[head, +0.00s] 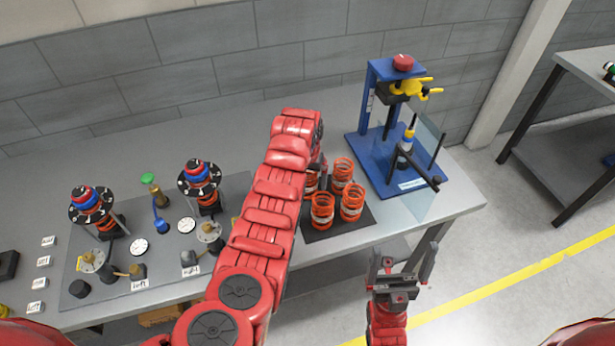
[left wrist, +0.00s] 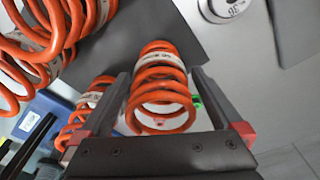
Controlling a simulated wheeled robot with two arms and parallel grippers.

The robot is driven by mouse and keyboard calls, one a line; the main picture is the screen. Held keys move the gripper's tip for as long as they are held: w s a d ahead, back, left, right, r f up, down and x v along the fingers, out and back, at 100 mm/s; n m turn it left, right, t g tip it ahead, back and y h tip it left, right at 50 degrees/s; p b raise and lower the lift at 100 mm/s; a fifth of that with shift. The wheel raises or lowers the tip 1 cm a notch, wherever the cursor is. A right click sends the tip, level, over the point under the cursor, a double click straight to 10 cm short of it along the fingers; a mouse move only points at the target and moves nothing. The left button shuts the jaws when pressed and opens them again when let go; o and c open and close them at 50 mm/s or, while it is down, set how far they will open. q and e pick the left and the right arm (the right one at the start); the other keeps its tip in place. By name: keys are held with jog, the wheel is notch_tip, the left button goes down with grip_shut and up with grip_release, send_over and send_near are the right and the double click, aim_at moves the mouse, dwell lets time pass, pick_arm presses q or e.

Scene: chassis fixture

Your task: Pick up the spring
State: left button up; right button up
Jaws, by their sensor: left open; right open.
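Several orange coil springs with white bands stand on a dark mat (head: 358,228), including a front-left spring (head: 322,211), a front-right spring (head: 352,202) and a back spring (head: 343,172). My left gripper (head: 321,172) is above the mat's left side, partly hidden by my red arm. In the left wrist view one orange spring (left wrist: 161,88) shows between the two open fingers (left wrist: 160,105). I cannot tell whether they touch it. My right gripper (head: 402,263) is open and empty, off the table's front edge.
A blue press (head: 376,135) stands right of the springs behind a clear panel. On the left are two spring assemblies (head: 90,205) (head: 199,178), gauges (head: 139,248) and small parts on a grey mat. Floor in front of the table is free.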

pick_arm(q)
jog(key=shift+w+f, duration=0.1)
jog(key=shift+f, duration=0.2)
grip_shut()
jog(key=shift+r, duration=0.1)
dwell(0.4)
